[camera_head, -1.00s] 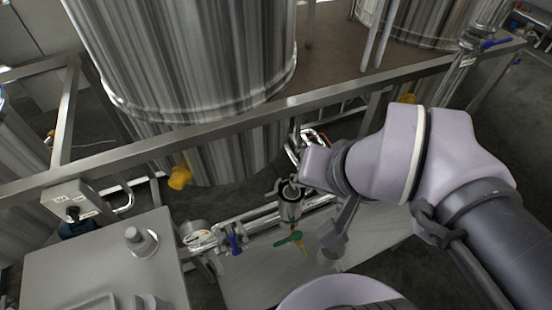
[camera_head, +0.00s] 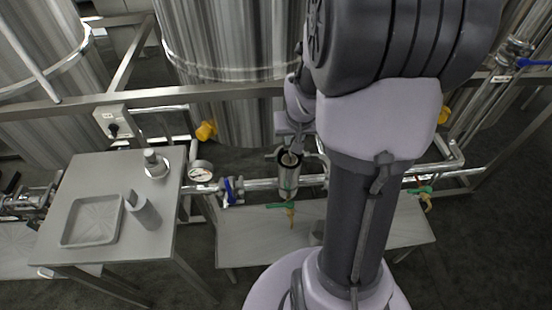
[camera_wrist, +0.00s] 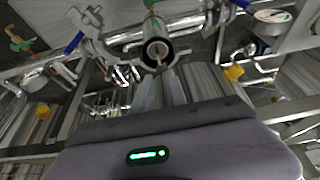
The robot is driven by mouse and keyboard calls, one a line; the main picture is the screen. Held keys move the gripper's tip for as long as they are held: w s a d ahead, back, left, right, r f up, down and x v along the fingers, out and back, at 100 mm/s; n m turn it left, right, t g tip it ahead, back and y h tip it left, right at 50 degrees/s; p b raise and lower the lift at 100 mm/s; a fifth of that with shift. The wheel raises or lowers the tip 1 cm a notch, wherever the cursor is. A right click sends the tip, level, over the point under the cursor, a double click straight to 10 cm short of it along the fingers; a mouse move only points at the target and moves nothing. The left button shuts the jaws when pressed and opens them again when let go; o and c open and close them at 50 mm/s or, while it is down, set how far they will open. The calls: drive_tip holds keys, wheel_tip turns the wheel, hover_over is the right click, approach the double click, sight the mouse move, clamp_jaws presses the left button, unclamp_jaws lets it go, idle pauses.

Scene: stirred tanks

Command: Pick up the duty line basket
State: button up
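An open-topped steel strainer housing (camera_head: 288,176) sits in the pipe line in front of the middle tank. It also shows in the wrist view (camera_wrist: 157,52), with a pale rod-like part (camera_wrist: 158,58) standing inside its dark round mouth. That part may belong to the basket; the rest of the inside is hidden. My gripper (camera_head: 291,145) is close above the housing mouth, partly hidden by my arm. In the wrist view its fingers (camera_wrist: 163,85) point towards the mouth. Whether they touch anything, or how far apart they are, is unclear.
A side table at left holds a shallow tray (camera_head: 91,221), a grey cylinder (camera_head: 145,212) and a knobbed round piece (camera_head: 155,165). A gauge (camera_head: 201,173), a blue-handled valve (camera_head: 231,190) and a green handle (camera_head: 280,205) crowd the housing. A frame rail (camera_head: 230,90) runs behind.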

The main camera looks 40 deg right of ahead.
sight(290, 154)
drive_tip(key=b+x, duration=0.3)
drive_tip(key=x, duration=0.6)
drive_tip(key=shift+f, duration=0.2)
drive_tip(key=b+x, duration=0.1)
drive_tip(key=x, duration=0.2)
drive_tip(key=b+x, duration=0.1)
drive_tip(key=shift+s+d+f+b, duration=0.1)
drive_tip(key=shift+s+f+b, duration=0.1)
drive_tip(key=shift+f+b, duration=0.1)
drive_tip(key=shift+w+d+f, duration=0.15)
drive_tip(key=shift+w+f, duration=0.05)
drive_tip(key=shift+f, duration=0.1)
drive_tip(key=shift+r, duration=0.2)
drive_tip(key=shift+c, duration=0.3)
clamp_jaws()
